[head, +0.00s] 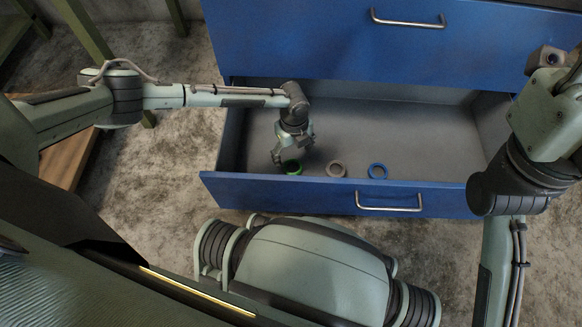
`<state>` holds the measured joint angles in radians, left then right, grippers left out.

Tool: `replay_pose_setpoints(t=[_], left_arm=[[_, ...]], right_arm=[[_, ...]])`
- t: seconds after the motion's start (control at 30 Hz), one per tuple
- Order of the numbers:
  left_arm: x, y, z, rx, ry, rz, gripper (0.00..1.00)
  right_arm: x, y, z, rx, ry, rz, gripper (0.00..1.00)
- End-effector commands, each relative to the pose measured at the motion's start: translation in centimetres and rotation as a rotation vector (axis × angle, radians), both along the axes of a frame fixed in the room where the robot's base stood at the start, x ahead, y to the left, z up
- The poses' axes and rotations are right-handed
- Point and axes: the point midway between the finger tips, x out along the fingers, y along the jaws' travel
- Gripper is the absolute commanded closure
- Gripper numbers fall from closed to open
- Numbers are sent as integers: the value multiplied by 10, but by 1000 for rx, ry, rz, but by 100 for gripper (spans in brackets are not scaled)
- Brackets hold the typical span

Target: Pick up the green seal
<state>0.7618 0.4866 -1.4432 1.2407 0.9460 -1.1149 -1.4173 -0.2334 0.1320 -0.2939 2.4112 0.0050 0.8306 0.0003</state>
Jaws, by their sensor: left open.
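The green seal (292,168) is a small ring lying on the floor of the open blue drawer (335,195), near its front left part. My left gripper (291,160) reaches down into the drawer right over the green seal, with its fingers open around or just above it. I cannot tell whether the fingers touch the seal. The gripper hides part of the ring's far side. My right arm is at the right edge, and its gripper is out of the picture.
A grey ring (336,169) and a blue ring (377,171) lie in the drawer to the right of the green seal. The closed blue drawer (330,45) above has a metal handle. The drawer's back and right parts are empty. Wooden furniture stands at the left.

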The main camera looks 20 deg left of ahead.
Motion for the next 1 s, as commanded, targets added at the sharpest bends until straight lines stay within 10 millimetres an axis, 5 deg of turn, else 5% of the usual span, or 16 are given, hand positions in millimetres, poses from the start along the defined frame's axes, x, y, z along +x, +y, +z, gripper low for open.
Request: replay_pose_setpoints(t=[0.3,0.63,1.0], left_arm=[[-7,-1,-47,-1,1,2,25],[-7,-1,-52,-1,0,2,25],[-7,-1,-52,-1,-1,2,71]], right_arm=[[2,4,0,-39,-51,-1,70],[3,5,3,-45,-59,-2,70],[3,5,3,-45,-60,-2,70]])
